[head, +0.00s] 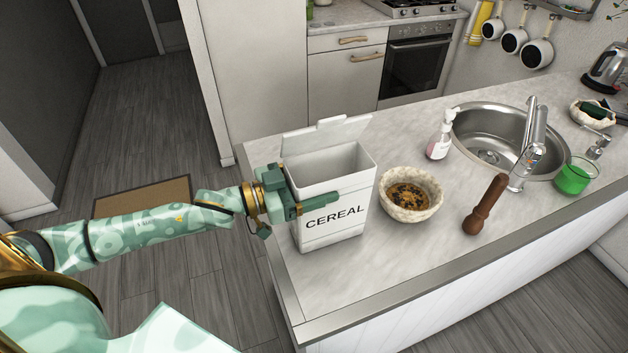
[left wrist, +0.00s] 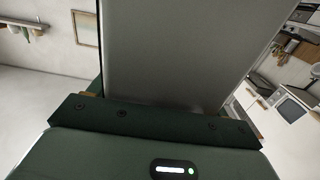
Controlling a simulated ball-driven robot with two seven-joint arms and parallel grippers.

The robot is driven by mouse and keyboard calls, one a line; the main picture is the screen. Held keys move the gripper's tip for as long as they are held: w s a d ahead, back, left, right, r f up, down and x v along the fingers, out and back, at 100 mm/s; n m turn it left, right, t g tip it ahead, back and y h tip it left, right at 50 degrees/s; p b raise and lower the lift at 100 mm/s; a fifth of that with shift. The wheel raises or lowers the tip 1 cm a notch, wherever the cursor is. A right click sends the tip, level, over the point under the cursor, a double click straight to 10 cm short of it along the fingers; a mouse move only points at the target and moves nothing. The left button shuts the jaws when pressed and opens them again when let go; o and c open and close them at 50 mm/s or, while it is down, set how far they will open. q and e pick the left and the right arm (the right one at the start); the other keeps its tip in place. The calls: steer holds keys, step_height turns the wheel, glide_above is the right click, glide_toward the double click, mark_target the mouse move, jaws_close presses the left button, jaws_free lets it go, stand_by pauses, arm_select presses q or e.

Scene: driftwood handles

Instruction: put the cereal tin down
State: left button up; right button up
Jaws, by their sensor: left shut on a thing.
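The cereal tin (head: 333,232) is a white box lettered CEREAL, upright at the left end of the counter (head: 420,265). Its lid (head: 326,136) stands open at the back. My left gripper (head: 314,202) is shut on the tin from its left side, with one finger across the front face above the lettering. The other finger is mostly hidden. In the left wrist view the tin's grey wall (left wrist: 175,55) rises beyond the gripper's dark green finger bar (left wrist: 150,118). I cannot tell whether the tin's base touches the counter. My right gripper is not in view.
A speckled bowl (head: 411,207) with brown contents stands close right of the tin. The counter's front left is clear.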

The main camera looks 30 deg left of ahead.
arm_select(q)
steer(key=o, duration=1.6)
